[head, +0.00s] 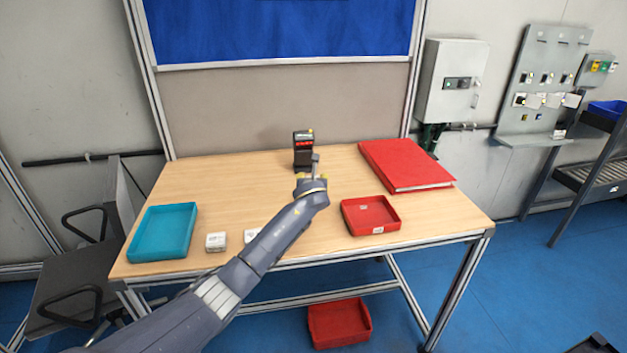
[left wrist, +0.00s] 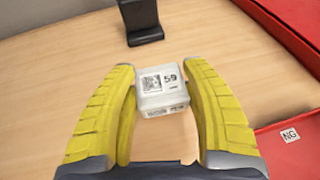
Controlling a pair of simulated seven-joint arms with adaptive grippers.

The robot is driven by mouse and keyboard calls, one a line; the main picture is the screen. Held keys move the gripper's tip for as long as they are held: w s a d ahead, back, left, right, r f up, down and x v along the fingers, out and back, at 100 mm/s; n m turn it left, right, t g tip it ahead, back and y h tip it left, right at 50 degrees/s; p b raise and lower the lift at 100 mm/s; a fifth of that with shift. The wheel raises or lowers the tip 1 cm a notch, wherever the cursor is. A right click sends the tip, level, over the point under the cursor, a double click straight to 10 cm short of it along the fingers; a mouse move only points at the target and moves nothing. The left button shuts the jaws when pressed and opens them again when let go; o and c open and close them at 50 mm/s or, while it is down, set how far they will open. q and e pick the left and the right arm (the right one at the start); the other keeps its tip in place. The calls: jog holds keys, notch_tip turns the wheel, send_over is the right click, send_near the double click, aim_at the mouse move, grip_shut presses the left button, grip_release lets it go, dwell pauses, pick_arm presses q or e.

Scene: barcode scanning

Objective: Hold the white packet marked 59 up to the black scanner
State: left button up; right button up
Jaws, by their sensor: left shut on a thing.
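The white packet marked 59 (left wrist: 163,88) sits between the yellow fingers of my left gripper (left wrist: 161,80), which is shut on it. Its printed label and the number face up toward the wrist camera. In the head view my left gripper (head: 313,177) is over the middle of the table, just in front of the black scanner (head: 303,147), and the packet is hard to make out there. The scanner stands upright with a red lit face. Its lower part also shows in the left wrist view (left wrist: 140,20), beyond the packet and apart from it. My right gripper is not in view.
On the wooden table (head: 240,180), a teal tray (head: 162,232) stands at left with two white packets (head: 216,242) (head: 251,235) beside it. Another red tray (head: 339,323) is below.

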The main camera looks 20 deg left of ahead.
pick_arm(q)
jog(key=shift+w+a+f, duration=0.4)
jog(key=shift+w+f, duration=0.4)
jog(key=shift+f, duration=0.05)
jog(key=shift+w+a+f, duration=0.35)
jog(key=shift+w+f, duration=0.45)
jog(key=shift+f, duration=0.05)
jog(key=s+d+r, duration=0.5)
jog(key=s+r, duration=0.5)
jog(key=s, duration=0.1)
jog(key=shift+s+d, duration=0.35)
jog(key=shift+s, duration=0.05)
